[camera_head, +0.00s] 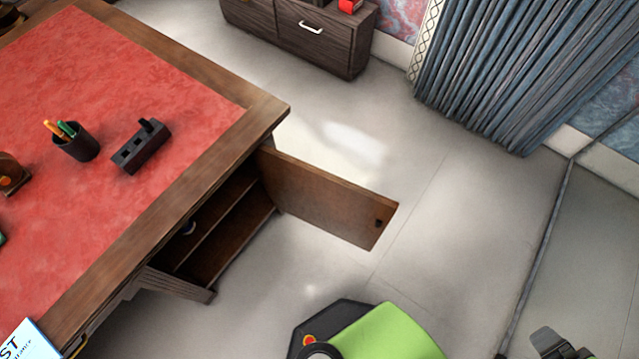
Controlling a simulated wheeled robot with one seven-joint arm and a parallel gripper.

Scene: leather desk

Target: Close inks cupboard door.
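The cupboard door (325,197) is a brown wooden panel that stands wide open. It is joined to the desk side near the desk's corner and sticks out to the right over the floor. A small dark knob (378,223) sits near its free end. A grey piece at the bottom right edge looks like the tip of my gripper (552,342). It is cut off by the frame, well apart from the door, and its fingers cannot be made out.
The desk (262,112) has a red leather top with a pen cup (77,143) and a dark block (141,148). A dark cabinet (342,50) and blue curtain (500,75) stand at the back. The floor right of the door is clear.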

